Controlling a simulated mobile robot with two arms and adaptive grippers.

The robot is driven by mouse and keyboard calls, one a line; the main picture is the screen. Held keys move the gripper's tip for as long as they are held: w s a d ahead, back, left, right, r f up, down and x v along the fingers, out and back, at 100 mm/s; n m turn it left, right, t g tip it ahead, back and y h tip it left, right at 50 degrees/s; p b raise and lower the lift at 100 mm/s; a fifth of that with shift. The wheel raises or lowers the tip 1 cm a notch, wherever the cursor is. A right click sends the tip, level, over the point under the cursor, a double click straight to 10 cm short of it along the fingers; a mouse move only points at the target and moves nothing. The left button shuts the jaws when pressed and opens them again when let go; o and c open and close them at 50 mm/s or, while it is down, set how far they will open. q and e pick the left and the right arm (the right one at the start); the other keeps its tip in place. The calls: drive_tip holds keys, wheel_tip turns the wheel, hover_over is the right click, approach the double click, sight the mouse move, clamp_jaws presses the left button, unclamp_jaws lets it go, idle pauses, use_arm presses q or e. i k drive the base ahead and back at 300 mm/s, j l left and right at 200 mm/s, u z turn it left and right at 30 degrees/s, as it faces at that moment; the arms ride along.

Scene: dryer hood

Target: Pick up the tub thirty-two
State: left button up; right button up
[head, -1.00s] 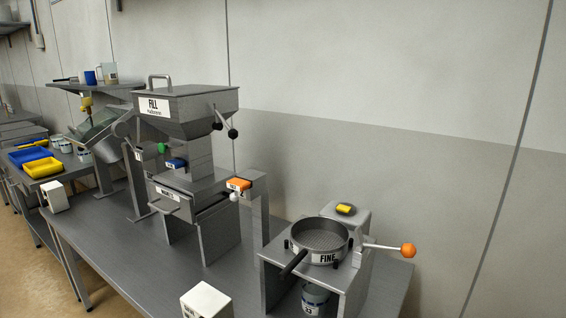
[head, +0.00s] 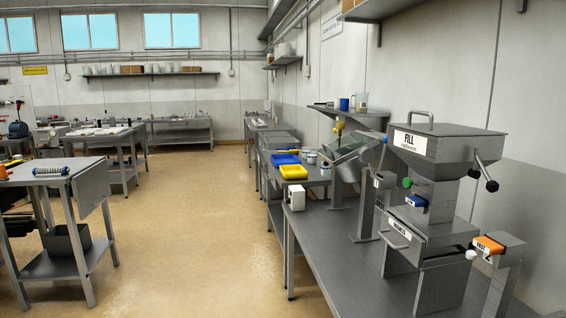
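Small pale tubs with dark labels stand on the bench beyond the filling machine, one tub (head: 311,158) close to the wall side and others partly hidden behind the machine frame. Their numbers are too small to read, so I cannot tell which is tub thirty-two. Neither of my grippers is in view.
The grey FILL machine (head: 435,150) stands on the near bench (head: 345,262) at right, with a white box (head: 297,198) at its far end. Blue (head: 285,159) and yellow (head: 293,172) trays lie beyond. The floor (head: 195,215) in the middle is clear. A table (head: 50,180) stands at left.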

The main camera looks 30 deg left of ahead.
sight(311, 156)
drive_tip(key=u, duration=0.9)
drive_tip(key=z, duration=1.55)
drive_tip(key=u, duration=1.55)
drive_tip(key=i+j+u, duration=0.4)
drive_tip(key=i, duration=0.3)
drive_tip(key=i+u, duration=0.4)
drive_tip(key=i, duration=0.95)
drive_tip(key=i+j+z, duration=0.1)
drive_tip(key=i, duration=0.55)
drive_tip(key=i+j, duration=0.1)
drive_tip(key=i, duration=0.55)
